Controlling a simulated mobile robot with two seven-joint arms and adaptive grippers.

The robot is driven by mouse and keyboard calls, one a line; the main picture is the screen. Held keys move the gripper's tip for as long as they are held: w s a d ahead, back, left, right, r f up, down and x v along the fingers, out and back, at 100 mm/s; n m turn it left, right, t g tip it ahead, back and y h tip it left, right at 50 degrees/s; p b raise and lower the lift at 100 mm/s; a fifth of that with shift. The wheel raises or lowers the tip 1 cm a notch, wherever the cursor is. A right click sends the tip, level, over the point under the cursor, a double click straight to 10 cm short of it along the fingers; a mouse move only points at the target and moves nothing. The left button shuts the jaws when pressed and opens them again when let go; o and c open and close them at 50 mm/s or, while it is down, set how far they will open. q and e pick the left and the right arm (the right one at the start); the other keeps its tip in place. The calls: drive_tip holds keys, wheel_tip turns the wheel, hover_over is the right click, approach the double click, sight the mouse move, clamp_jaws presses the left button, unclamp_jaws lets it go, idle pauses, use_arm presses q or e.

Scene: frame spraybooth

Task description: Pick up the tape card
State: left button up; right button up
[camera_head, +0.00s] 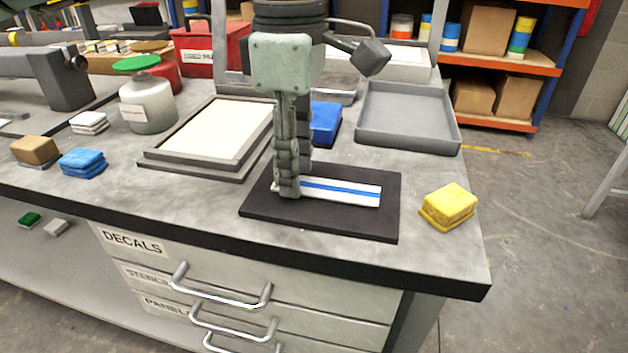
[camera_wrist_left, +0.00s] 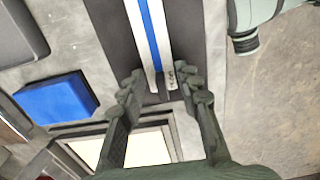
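The tape card (camera_head: 345,191) is a flat white strip with a blue stripe along it. It lies on a black mat (camera_head: 330,222) near the front edge of the workbench. My left gripper (camera_head: 288,188) points down over the card's left end and hides part of it in the head view. In the left wrist view, the fingers (camera_wrist_left: 163,88) are apart, one on each side of the end of the card (camera_wrist_left: 154,35). I cannot tell whether they touch the card.
A yellow sponge (camera_head: 447,205) lies right of the mat. A grey tray (camera_head: 452,138), a blue block (camera_head: 325,121) and a framed screen (camera_head: 217,130) stand behind it. A grey jar (camera_head: 148,105) and blue cloths (camera_head: 82,162) are further left. Drawers (camera_head: 220,268) are below the bench edge.

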use_arm(q)
clamp_jaws()
